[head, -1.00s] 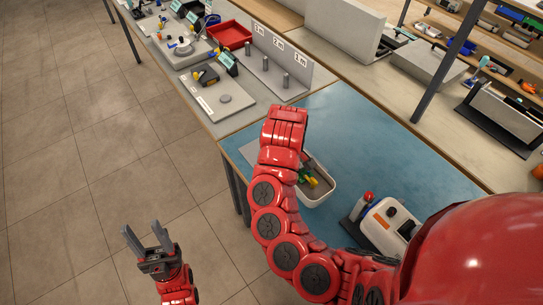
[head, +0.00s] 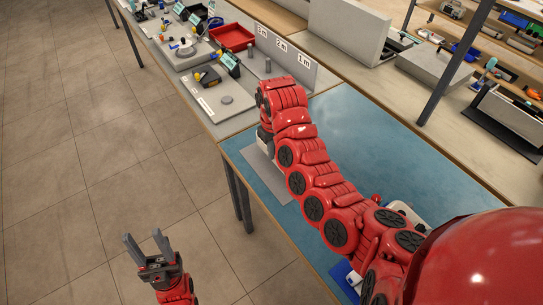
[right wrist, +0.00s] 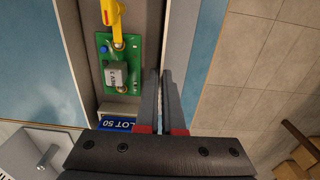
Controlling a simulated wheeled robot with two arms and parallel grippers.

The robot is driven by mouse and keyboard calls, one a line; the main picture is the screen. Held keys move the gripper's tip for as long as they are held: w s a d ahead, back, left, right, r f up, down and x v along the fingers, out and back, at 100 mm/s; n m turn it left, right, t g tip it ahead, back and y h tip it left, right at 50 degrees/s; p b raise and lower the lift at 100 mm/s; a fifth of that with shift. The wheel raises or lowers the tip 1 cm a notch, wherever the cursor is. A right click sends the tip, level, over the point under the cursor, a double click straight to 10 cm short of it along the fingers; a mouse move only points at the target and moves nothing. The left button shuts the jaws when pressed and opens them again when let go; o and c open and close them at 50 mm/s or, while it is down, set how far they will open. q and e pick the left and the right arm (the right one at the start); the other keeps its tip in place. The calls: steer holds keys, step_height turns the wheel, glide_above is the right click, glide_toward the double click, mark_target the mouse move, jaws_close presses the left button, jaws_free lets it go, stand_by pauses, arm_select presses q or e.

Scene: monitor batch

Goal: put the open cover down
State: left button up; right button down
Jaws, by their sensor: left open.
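The open cover (right wrist: 83,60) looks like a pale tray-shaped shell in the right wrist view. Inside it lie a green circuit board (right wrist: 122,48), a yellow part and a blue "LOT 50" label (right wrist: 117,124). My right gripper (right wrist: 160,100) has its fingers close together on the cover's right wall. In the head view, my right arm hides most of the cover; a little white shows under the wrist, by a grey mat (head: 268,180). Whether the cover touches the mat is unclear. My left gripper (head: 148,245) is open and empty above the floor.
The blue table top (head: 370,135) is clear right of my arm. A white device (head: 405,210) and a blue item (head: 345,276) are partly hidden by my arm. A red tray (head: 232,36) and fixtures stand further back. The table's left edge is close to the mat.

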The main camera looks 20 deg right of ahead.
steer(key=shift+w+a, duration=0.1)
steer(key=shift+w, duration=0.5)
step_height(320, 180, down, 3)
steer(key=shift+p, duration=0.75)
steer(key=shift+f, duration=0.15)
steer(key=shift+f, duration=0.2)
steer(key=c, duration=1)
jaws_free()
steer(key=shift+c, duration=0.2)
steer(key=shift+r, duration=0.1)
step_height(320, 180, up, 4)
steer(key=shift+f+b, duration=0.15)
steer(key=shift+b, duration=0.75)
step_height(320, 180, up, 8)
steer(key=shift+r, duration=0.25)
